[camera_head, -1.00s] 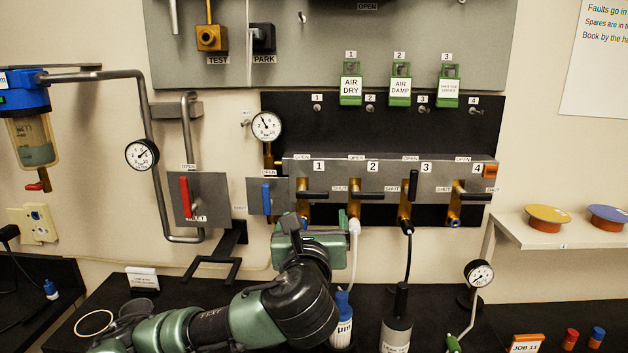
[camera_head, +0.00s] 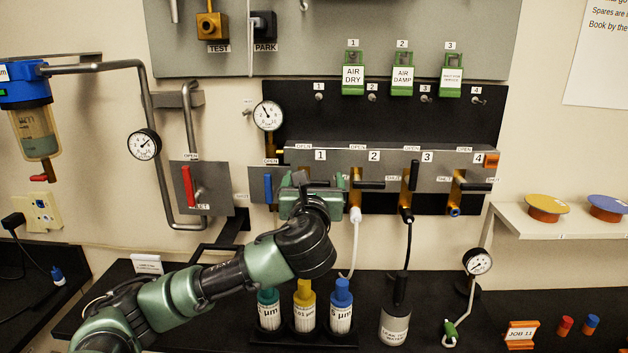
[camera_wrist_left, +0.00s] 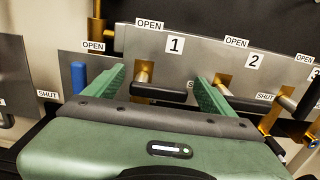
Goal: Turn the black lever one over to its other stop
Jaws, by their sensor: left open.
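Black lever one (camera_wrist_left: 158,91) sits on the grey valve panel (camera_wrist_left: 200,50) under the number 1. It lies level, pointing right toward its SHUT label, with OPEN marked above. My left gripper (camera_wrist_left: 160,78) is open, with its two green fingers reaching toward the panel on either side of the lever. The lever appears between the fingers and not clamped; I cannot tell whether either finger touches it. In the head view my left gripper (camera_head: 313,190) is in front of valve one and hides most of it. My right gripper is not in view.
Lever two (camera_head: 370,184) lies level close to the right of my gripper. Lever three (camera_head: 414,174) stands upright and lever four (camera_head: 476,187) lies level. A blue lever (camera_head: 268,187) is close on the left.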

